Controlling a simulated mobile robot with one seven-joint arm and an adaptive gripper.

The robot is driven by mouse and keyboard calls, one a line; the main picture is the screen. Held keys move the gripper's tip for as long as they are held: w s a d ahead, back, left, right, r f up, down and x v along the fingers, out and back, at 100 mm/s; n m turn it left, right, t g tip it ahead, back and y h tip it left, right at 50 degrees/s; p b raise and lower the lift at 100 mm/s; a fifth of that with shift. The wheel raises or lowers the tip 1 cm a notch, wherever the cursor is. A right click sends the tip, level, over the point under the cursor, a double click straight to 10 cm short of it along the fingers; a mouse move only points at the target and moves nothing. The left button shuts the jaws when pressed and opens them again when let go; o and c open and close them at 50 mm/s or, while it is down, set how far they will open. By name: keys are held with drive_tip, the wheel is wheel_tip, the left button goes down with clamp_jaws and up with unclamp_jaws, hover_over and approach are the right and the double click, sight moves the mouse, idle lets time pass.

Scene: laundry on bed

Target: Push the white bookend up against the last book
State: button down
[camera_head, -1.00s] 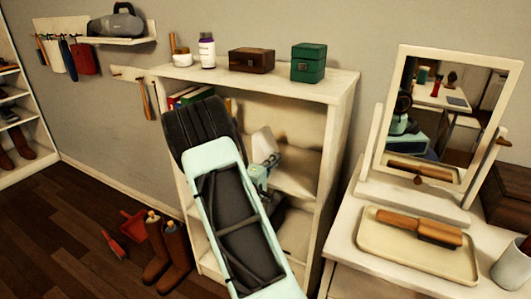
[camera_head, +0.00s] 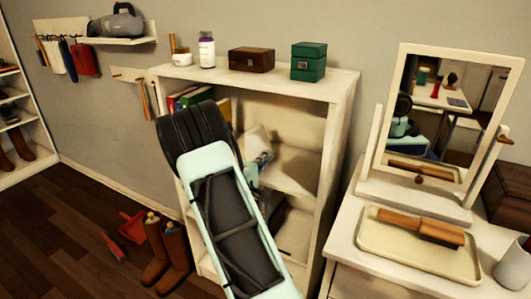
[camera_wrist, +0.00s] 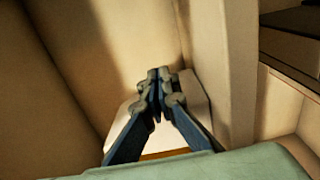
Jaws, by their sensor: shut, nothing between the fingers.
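The white bookend (camera_head: 258,138) stands on the upper shelf of the cream bookcase, partly hidden by my arm. It also shows as a pale panel around my fingertips in the wrist view (camera_wrist: 196,98). Several books (camera_head: 190,97) in red, green and yellow stand at the left end of that shelf. My arm hides the lower part of the row and the space between the last book and the bookend. My gripper (camera_head: 264,158) is shut and empty, right at the bookend. In the wrist view my fingertips (camera_wrist: 158,76) are together over it; I cannot tell exact contact.
The bookcase top (camera_head: 275,82) carries a white bottle (camera_head: 207,50), a brown box (camera_head: 251,60) and a green box (camera_head: 308,61). The shelf right of my gripper is clear. A dresser with a mirror (camera_head: 432,110) and tray (camera_head: 400,262) stands right. Boots (camera_head: 166,252) stand on the floor.

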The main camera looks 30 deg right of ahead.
sight(247, 157)
drive_tip(key=shift+w+a, duration=0.25)
drive_tip(key=shift+w, duration=0.2)
drive_tip(key=shift+w+a, duration=0.15)
drive_tip(key=shift+w, duration=0.05)
drive_tip(key=shift+w+a+b, duration=0.5)
drive_tip(key=shift+w+a, duration=0.05)
drive_tip(key=shift+w, duration=0.4)
drive_tip(key=shift+w+a+b, duration=0.5)
drive_tip(key=shift+w, duration=0.4)
drive_tip(key=shift+w+a, duration=0.1)
drive_tip(key=shift+w+a+b, duration=0.45)
drive_tip(key=shift+w+a, duration=0.1)
drive_tip(key=shift+w, duration=0.4)
drive_tip(key=shift+w+a+b, duration=0.4)
drive_tip(key=shift+w+a, duration=0.1)
drive_tip(key=shift+w, duration=0.4)
drive_tip(key=shift+w+a+b, duration=0.45)
drive_tip(key=shift+w+a, duration=0.1)
drive_tip(key=shift+w, duration=0.4)
drive_tip(key=shift+s+d+f+b, duration=0.1)
drive_tip(key=shift+s+d+b, duration=0.2)
drive_tip(key=shift+s+b, duration=0.2)
drive_tip(key=shift+s+d+b, duration=0.25)
drive_tip(key=shift+s+b, duration=0.2)
drive_tip(key=shift+s+d, duration=0.25)
drive_tip(key=shift+s, duration=0.15)
